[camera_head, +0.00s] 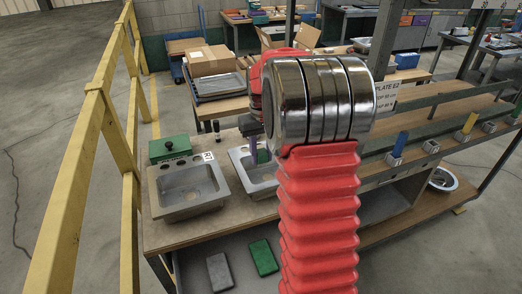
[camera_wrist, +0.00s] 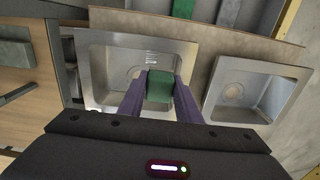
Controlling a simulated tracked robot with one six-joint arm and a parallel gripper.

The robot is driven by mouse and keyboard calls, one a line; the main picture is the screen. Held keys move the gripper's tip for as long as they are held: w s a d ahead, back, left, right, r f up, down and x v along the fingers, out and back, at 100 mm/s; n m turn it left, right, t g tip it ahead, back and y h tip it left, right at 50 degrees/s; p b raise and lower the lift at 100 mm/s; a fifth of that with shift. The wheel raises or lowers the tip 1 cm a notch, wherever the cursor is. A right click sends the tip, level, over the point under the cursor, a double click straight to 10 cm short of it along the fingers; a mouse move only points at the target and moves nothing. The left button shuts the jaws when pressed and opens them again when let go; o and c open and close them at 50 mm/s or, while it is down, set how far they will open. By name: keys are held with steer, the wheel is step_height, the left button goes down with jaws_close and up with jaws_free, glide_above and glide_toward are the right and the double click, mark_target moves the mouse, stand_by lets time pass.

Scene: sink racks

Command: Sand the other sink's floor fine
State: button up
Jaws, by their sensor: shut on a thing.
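My gripper (camera_wrist: 160,84) is shut on a green block (camera_wrist: 159,94), held between its two purple fingers. In the wrist view the block is over the basin of one steel sink (camera_wrist: 96,75). Pale streaks show on that sink's inner surface beyond the block. I cannot tell whether the block touches the floor. In the head view my gripper (camera_head: 258,146) is at this right-hand sink (camera_head: 240,172), partly hidden by my arm. The other steel sink (camera_head: 187,192) stands to its left, empty, and also shows at the right in the wrist view (camera_wrist: 240,96).
A green box with a black knob (camera_head: 170,149) stands behind the left sink. A grey block (camera_head: 219,271) and another green block (camera_head: 263,257) lie on the lower shelf. A yellow railing (camera_head: 85,150) runs along the left. A rack with colored items (camera_head: 398,147) stands right.

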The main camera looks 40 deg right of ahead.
step_height(320, 180, down, 7)
steer(key=shift+s+r, duration=0.15)
